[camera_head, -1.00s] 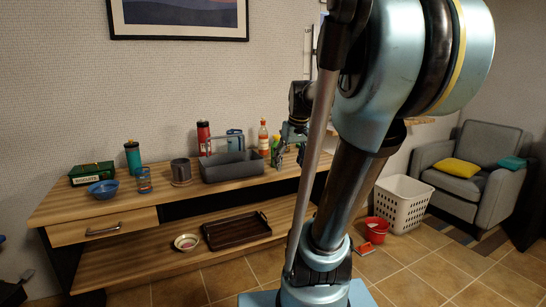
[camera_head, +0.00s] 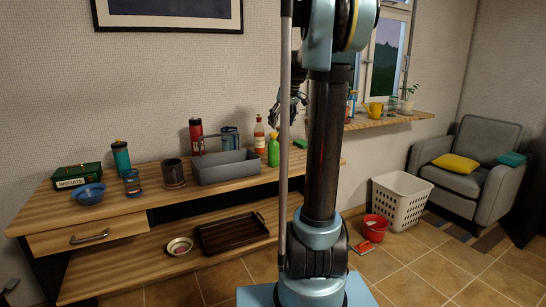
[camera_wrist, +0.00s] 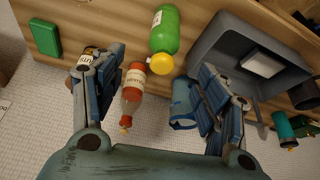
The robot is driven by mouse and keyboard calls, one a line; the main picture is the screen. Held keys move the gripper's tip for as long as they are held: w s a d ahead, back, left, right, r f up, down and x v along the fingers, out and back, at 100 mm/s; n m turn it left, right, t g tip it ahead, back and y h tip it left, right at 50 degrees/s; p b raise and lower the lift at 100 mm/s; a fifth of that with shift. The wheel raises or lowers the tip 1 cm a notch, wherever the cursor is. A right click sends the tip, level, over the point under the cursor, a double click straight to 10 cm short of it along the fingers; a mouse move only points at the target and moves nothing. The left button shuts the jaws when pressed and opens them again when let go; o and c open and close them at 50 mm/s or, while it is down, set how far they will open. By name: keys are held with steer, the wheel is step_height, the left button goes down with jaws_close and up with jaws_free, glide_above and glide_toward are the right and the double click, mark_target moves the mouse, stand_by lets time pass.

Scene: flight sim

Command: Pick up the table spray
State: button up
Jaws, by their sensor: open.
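My gripper (camera_head: 281,112) is open and empty above the bottles at the right of the wooden sideboard; its two fingers spread wide in the wrist view (camera_wrist: 160,62). A green bottle (camera_head: 273,152) with a yellow cap stands on the top; in the wrist view it (camera_wrist: 165,30) lies between the fingers' directions. A red-orange bottle (camera_head: 259,136) with a pale label stands beside it, and in the wrist view it (camera_wrist: 132,92) is near the left finger. A labelled brown item (camera_wrist: 90,52) is partly hidden behind that finger. I cannot tell which is the table spray.
A grey bin (camera_head: 228,173) stands left of the bottles, with a blue item (camera_head: 230,138) and a red flask (camera_head: 196,135) behind it. A green block (camera_head: 300,143) lies to the right. A dark mug (camera_head: 173,172) and blue bowl (camera_head: 89,194) are further left.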

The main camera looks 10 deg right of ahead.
mark_target(276, 135)
steer(key=x, duration=0.9)
steer(key=shift+w+a+f, duration=0.1)
steer(key=shift+a+f, duration=0.15)
steer(key=shift+f, duration=0.1)
steer(key=shift+a+x, duration=0.15)
steer(key=shift+x, duration=1.2)
steer(key=shift+a+x, duration=0.15)
steer(key=shift+x, duration=1.15)
steer(key=shift+w+r, duration=0.15)
steer(key=c, duration=1.3)
steer(key=shift+r, duration=0.1)
